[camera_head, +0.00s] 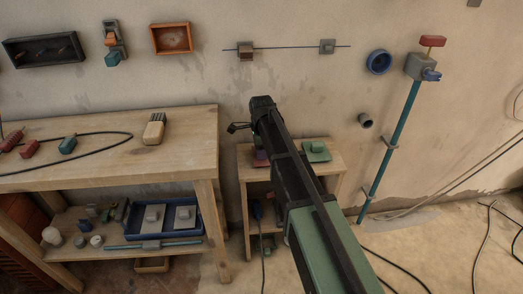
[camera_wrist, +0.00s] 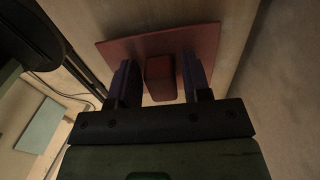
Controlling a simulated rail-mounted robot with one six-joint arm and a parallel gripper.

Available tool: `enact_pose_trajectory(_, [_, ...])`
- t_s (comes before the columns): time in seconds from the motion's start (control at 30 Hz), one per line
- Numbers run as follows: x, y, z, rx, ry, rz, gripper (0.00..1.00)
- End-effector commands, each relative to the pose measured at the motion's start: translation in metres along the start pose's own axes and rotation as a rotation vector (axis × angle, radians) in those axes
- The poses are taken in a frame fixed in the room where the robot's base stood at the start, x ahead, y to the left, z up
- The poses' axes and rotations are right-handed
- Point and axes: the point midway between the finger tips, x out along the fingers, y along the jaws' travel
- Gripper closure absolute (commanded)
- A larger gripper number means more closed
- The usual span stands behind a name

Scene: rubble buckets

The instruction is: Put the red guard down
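The red guard is a flat red plate with a block-shaped handle (camera_wrist: 160,78), in the middle of the wrist view. My gripper (camera_wrist: 161,80) has its two dark fingers on either side of the handle, with a narrow gap showing at each side, so it looks open around it. In the head view a bit of the red guard (camera_head: 262,156) shows at the left of the small wooden stand (camera_head: 328,163), mostly hidden by my arm. The plate appears to lie on or just above the wood; any contact underneath is hidden. My gripper is hidden in the head view.
A green plate with a block (camera_head: 317,151) lies on the right of the stand. A workbench (camera_head: 105,155) with loose parts and a dark cable stands at the left. A blue-green pipe (camera_head: 392,150) is on the wall at the right, with cables on the floor.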

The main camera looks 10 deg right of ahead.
Motion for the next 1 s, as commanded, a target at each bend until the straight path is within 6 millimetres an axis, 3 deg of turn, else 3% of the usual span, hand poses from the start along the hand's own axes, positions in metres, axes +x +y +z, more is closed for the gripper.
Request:
enact_pose_trajectory(0.3, [-0.001, 0.0, 0.0, 0.0, 0.0, 0.0, 0.45])
enact_pose_trajectory(0.43, [-0.011, 0.0, 0.0, 0.0, 0.0, 0.0, 0.45])
enact_pose_trajectory(0.57, [-0.036, 0.0, 0.0, 0.0, 0.0, 0.0, 0.45])
enact_pose_trajectory(0.8, [-0.101, 0.0, 0.0, 0.0, 0.0, 0.0, 0.45])
enact_pose_trajectory(1.0, [-0.126, 0.0, 0.0, 0.0, 0.0, 0.0, 0.45])
